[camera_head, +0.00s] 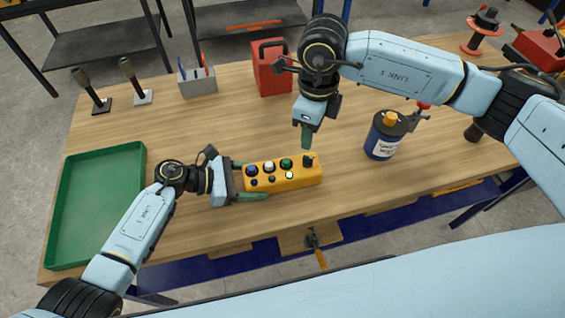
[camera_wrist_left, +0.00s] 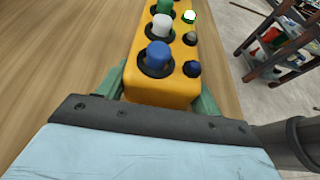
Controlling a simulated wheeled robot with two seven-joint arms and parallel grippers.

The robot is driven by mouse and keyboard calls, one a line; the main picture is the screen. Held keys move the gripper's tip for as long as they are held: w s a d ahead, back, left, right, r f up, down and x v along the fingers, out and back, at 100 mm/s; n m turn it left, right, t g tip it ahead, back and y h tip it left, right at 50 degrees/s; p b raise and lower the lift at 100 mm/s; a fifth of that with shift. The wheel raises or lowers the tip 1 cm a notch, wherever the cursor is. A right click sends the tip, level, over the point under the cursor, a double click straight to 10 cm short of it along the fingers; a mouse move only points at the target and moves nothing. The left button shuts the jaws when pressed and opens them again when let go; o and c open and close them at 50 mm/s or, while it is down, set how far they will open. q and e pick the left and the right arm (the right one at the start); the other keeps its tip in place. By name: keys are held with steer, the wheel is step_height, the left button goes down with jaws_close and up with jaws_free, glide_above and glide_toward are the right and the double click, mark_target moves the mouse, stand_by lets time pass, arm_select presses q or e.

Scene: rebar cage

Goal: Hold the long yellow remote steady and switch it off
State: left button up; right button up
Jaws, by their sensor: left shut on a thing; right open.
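The long yellow remote (camera_head: 298,181) lies on the wooden table, with blue, white and green buttons, a black knob or switch at its right end and a lit whitish-green lamp (camera_head: 289,175). My left gripper (camera_head: 250,181) is shut on its left end, one green finger along each long side. In the left wrist view the remote (camera_wrist_left: 170,90) runs away from the gripper, blue button nearest, and the lit lamp (camera_wrist_left: 189,16) shows near the top. My right gripper (camera_head: 305,137) points down, open and empty, above the table behind the remote's right end, apart from it.
A dark blue labelled can (camera_head: 383,142) with an orange top stands to the right. A red canister (camera_head: 271,72) and a grey pen holder (camera_head: 198,82) stand at the back. A green tray (camera_head: 66,215) lies at the left. The table in front of the remote is clear.

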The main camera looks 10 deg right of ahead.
mark_target(308, 157)
step_height(308, 157, down, 10)
steer(key=m, duration=0.9)
steer(key=shift+r, duration=0.15)
jaws_close()
stand_by(0.4)
